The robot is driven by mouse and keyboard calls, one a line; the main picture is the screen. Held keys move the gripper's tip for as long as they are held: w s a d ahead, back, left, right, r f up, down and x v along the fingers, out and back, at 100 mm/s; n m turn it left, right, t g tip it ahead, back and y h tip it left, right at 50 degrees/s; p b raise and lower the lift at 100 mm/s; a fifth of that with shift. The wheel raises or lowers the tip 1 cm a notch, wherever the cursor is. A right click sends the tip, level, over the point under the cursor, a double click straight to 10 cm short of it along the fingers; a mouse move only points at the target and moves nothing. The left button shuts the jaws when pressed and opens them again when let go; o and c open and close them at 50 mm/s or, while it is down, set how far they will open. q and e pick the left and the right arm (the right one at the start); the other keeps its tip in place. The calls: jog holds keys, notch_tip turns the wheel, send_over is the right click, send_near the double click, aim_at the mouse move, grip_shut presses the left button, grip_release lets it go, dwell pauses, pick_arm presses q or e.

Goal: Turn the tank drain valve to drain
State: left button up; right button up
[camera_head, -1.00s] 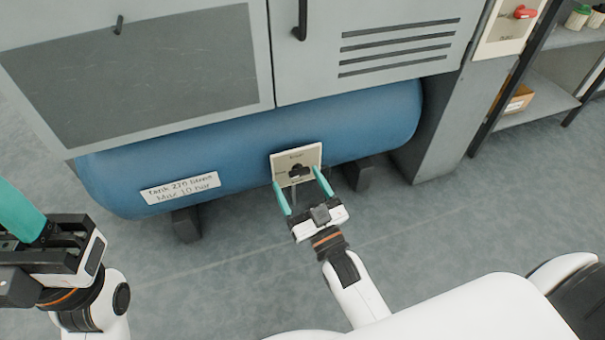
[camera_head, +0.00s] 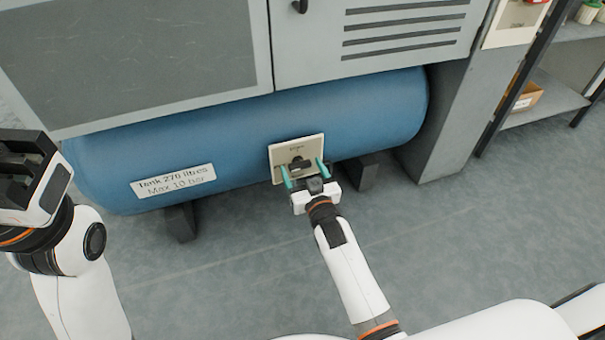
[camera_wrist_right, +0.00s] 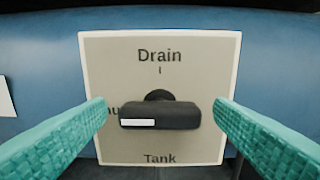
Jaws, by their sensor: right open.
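The drain valve is a dark handle (camera_wrist_right: 160,115) on a pale square plate (camera_wrist_right: 158,60), fixed to the front of the blue tank (camera_head: 240,140). The plate reads "Drain" above and "Tank" below; a word at the left is partly covered. The handle lies horizontal, with its white mark at the left end. The plate also shows in the head view (camera_head: 285,151). My right gripper (camera_head: 304,172) is open, its teal fingers either side of the handle, with gaps visible in the right wrist view (camera_wrist_right: 162,105). My left gripper (camera_head: 32,180) is at the left edge, its fingers out of view.
A grey cabinet (camera_head: 375,50) with a vent stands above the tank. A white label (camera_head: 173,181) is on the tank's left part. Dark feet (camera_head: 181,222) support the tank. A shelf (camera_head: 545,103) stands at the right. The floor (camera_head: 230,270) in front is clear.

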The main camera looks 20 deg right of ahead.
jog(key=shift+w, duration=0.25)
jog(key=c, duration=1)
